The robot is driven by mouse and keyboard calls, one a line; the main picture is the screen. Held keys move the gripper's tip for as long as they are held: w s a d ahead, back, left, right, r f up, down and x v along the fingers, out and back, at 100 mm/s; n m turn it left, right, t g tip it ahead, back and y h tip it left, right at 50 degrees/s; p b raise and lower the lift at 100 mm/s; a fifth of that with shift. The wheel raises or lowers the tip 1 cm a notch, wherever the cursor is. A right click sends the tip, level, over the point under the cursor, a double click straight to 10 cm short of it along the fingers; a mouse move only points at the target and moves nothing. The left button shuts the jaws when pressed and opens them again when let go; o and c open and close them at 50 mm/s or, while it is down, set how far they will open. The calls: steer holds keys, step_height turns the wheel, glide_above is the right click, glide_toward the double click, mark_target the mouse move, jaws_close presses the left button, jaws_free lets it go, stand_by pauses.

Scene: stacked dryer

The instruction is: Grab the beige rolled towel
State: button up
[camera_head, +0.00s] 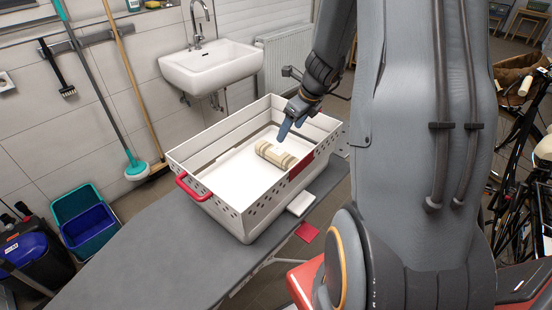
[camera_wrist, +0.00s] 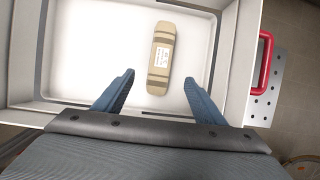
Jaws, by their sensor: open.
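The beige rolled towel (camera_head: 276,155) has darker stripes and lies on the floor of a white basket (camera_head: 228,187) with red handles. My gripper (camera_head: 293,128) is inside the basket's outline, above and near the towel's far side in the head view. In the wrist view its blue fingers (camera_wrist: 158,80) are wide apart and empty, with the towel ahead and between their lines. The fingers do not appear to touch the towel.
The basket stands on a grey ironing board (camera_head: 150,245), and its walls surround the towel. A red handle (camera_wrist: 265,60) shows at the right in the wrist view. A white sink (camera_head: 212,68) is on the wall behind. Blue and teal bins (camera_head: 88,222) stand at left.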

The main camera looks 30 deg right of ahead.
steer(key=b, duration=0.8)
glide_toward(280, 153)
steer(key=x, duration=0.3)
steer(key=shift+s+d+f, duration=0.15)
steer(key=shift+s+d, duration=0.05)
steer(key=shift+s, duration=0.05)
steer(key=shift+a+x, duration=0.1)
steer(key=shift+x, duration=1.85)
steer(key=shift+a+x, duration=0.15)
steer(key=shift+x, duration=1.85)
steer(key=shift+w, duration=0.2)
steer(key=c, duration=1.3)
